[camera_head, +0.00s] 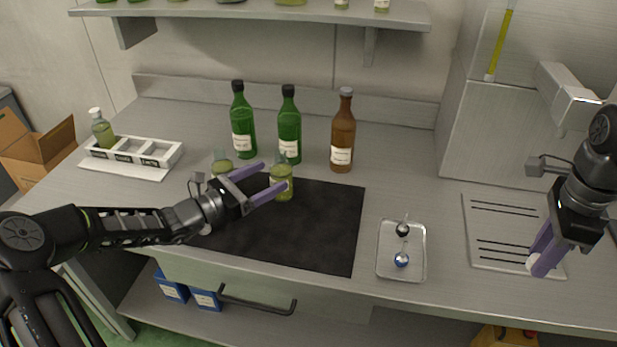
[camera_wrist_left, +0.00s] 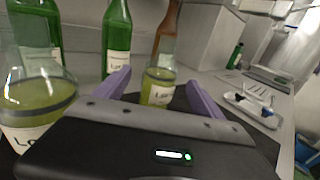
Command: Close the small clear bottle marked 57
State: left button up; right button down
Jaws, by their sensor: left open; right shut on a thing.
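A small clear bottle (camera_head: 281,188) with yellow-green liquid stands on the dark mat, open-topped as far as I can see. It also shows in the left wrist view (camera_wrist_left: 158,88); its label is too small to read a number. My left gripper (camera_head: 274,182) is open, its purple fingers on either side of this bottle. A second similar bottle (camera_head: 222,161) stands to the left behind the gripper, large in the left wrist view (camera_wrist_left: 35,95). My right gripper (camera_head: 540,258) is shut on a small whitish round thing (camera_head: 532,264), over the grooved board at right.
A metal tray (camera_head: 382,268) holds a black stopper (camera_head: 402,229) and a blue stopper (camera_head: 401,260). Two green bottles (camera_head: 243,125) and a brown bottle (camera_head: 342,135) stand behind the mat (camera_head: 325,225). A white rack (camera_head: 165,152) holds a capped bottle (camera_head: 103,130).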

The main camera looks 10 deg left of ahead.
aim_at(271, 176)
pick_arm(q)
jog(key=p+x, duration=0.1)
jog(key=x, duration=0.2)
jog(key=shift+w+d+r, duration=0.1)
jog(key=shift+w+d, duration=0.15)
jog(key=shift+d, duration=0.05)
jog(key=shift+w+d, duration=0.35)
jog(key=shift+w, duration=0.1)
grip_shut()
dwell(0.6)
